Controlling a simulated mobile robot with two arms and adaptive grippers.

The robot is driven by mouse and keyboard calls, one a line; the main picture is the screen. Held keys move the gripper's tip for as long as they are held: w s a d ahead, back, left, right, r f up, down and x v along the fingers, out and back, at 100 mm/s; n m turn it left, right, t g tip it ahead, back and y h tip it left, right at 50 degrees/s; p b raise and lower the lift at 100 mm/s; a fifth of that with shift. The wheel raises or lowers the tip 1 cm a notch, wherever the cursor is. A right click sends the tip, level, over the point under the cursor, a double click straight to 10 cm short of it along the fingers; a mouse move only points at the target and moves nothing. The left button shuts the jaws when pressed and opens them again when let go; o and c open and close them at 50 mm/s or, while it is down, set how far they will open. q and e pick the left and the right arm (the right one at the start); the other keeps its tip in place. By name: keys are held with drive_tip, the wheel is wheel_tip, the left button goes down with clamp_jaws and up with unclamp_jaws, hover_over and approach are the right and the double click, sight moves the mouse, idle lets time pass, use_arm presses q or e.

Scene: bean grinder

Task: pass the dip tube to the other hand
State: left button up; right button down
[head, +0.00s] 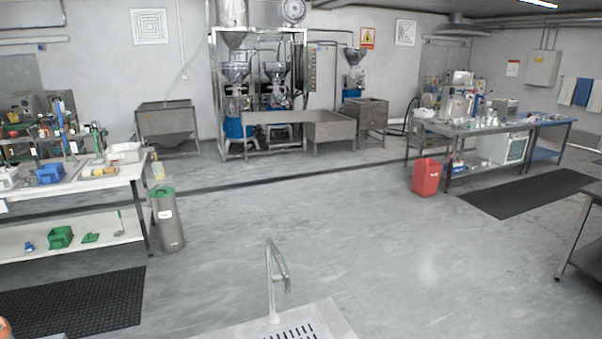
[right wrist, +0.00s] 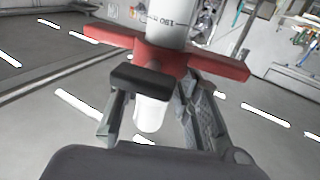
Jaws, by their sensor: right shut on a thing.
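The dip tube (right wrist: 166,22) is in the right wrist view. It looks like a pale cylinder with dark printed marks, a red crosspiece with two wings, and a white lower end between the fingers. My right gripper (right wrist: 164,88) is shut on it around the part just below the red crosspiece. A dark pad covers some of that part. The top of the tube is cut off by the frame edge. My left gripper is in neither view. The head view shows neither gripper and no dip tube.
A metal surface with a tap (head: 275,280) and slotted drain is close in front. A grey canister with a green lid (head: 167,220) stands by the white bench (head: 75,185) at left. A red bin (head: 427,177) stands by the right table. The middle floor is clear.

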drive_tip(key=s+d+r+y+b, duration=0.1)
drive_tip(key=s+r+b, duration=0.1)
drive_tip(key=s+b, duration=0.7)
drive_tip(key=s, duration=0.7)
drive_tip(key=shift+n+b, duration=0.35)
drive_tip(key=shift+n, duration=0.05)
drive_tip(key=shift+w, duration=0.1)
